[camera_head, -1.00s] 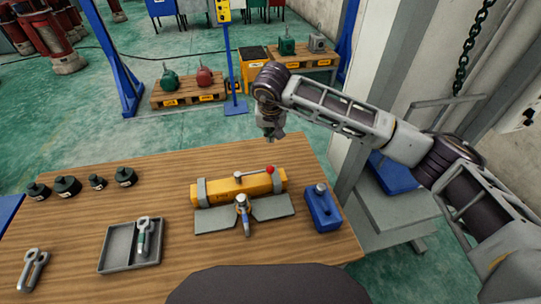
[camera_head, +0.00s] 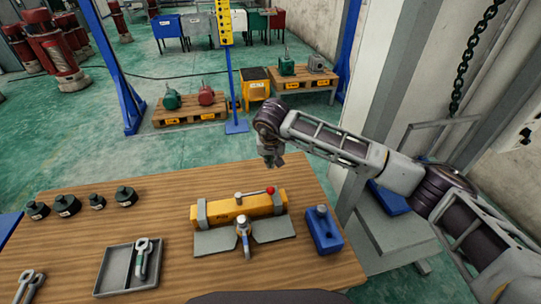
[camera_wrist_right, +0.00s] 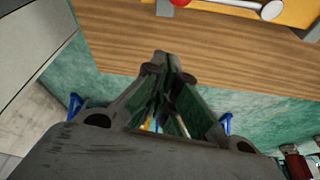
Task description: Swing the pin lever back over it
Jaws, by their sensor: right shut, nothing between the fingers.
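The pin lever, a pale rod (camera_head: 252,194) with a red knob, lies across the top of a yellow block (camera_head: 225,209) held between grey brackets on the table. Its knob points right. Part of the lever (camera_wrist_right: 235,4) shows at the top edge of the wrist view. A metal piece (camera_head: 243,228) stands upright at the block's front, between two grey plates. My right gripper (camera_head: 272,161) hangs beyond the table's back edge, apart from the lever. Its fingers (camera_wrist_right: 166,58) meet with nothing between them. My left gripper is out of view.
A blue block (camera_head: 323,230) stands right of the fixture. A grey tray (camera_head: 112,270) holding a shackle-like part lies front left, with another part (camera_head: 29,284) beside it. Several black weights (camera_head: 67,205) line the left. The wooden table (camera_head: 160,215) is clear between them.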

